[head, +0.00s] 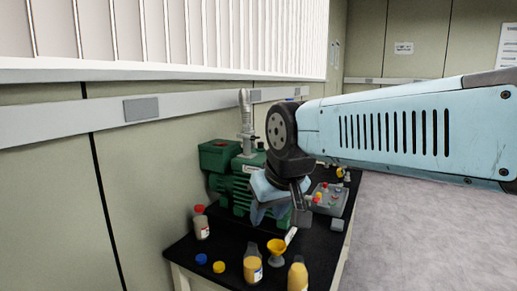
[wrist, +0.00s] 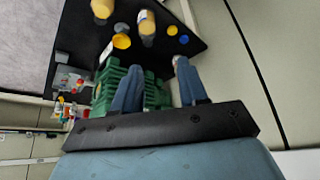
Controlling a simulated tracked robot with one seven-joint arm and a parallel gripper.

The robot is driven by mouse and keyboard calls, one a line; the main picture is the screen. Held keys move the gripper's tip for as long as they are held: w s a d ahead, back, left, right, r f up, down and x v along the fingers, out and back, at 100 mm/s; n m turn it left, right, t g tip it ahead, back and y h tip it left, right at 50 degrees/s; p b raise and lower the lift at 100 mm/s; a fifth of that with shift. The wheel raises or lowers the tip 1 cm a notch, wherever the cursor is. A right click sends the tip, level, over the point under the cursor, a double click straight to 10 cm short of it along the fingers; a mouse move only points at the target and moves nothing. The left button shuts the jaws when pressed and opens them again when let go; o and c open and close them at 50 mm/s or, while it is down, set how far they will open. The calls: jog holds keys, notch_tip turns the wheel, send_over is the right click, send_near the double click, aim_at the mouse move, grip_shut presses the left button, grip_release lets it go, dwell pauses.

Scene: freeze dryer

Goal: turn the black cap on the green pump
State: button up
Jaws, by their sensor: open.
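The green pump (head: 219,183) stands on the black table against the wall, with a silver pipe (head: 245,122) rising from it. My gripper (head: 278,212) is in front of the pump in the head view and covers part of it. In the wrist view my gripper (wrist: 157,68) has its two blue fingers apart, with nothing held between them. The ribbed green pump body (wrist: 111,88) shows behind and between the fingers there. I cannot make out the black cap in either view. Contact between the fingers and the pump cannot be told.
The black table (head: 222,243) holds a red-capped bottle (head: 201,224), a blue cap (head: 201,258), a yellow cap (head: 219,267), a yellow funnel (head: 276,247) and two yellowish bottles (head: 252,266) near the front. A grey box with coloured knobs (head: 327,205) is right of the pump.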

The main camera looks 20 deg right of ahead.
jog(key=shift+w+d, duration=0.2)
jog(key=shift+d, duration=0.05)
jog(key=shift+o, duration=0.4)
jog(key=shift+o, duration=0.8)
jog(key=shift+w+r, duration=0.1)
jog(key=shift+r, duration=0.15)
jog(key=shift+o, duration=0.2)
jog(key=w+d+r+n+g+h, duration=0.1)
jog(key=w+d+r+n, duration=0.1)
jog(key=w+r+n, duration=0.3)
jog(key=w+r, duration=0.2)
jog(key=w, duration=0.1)
jog(key=shift+w+d+r+g, duration=0.2)
jog(key=shift+w+d+g, duration=0.1)
jog(key=shift+w+d, duration=0.1)
jog(key=w+d+r+n+g, duration=0.25)
jog(key=w+d+n, duration=0.25)
jog(key=w, duration=0.4)
jog(key=w+d+r+n+g, duration=0.1)
jog(key=w+d+r+n, duration=0.4)
jog(key=w, duration=0.5)
jog(key=w+d+f+n+y, duration=0.1)
jog(key=w+d+n, duration=0.5)
jog(key=d, duration=0.4)
jog(key=shift+g, duration=0.25)
jog(key=f, duration=1.3)
jog(key=shift+a+f, duration=0.2)
jog(key=shift+f, duration=0.1)
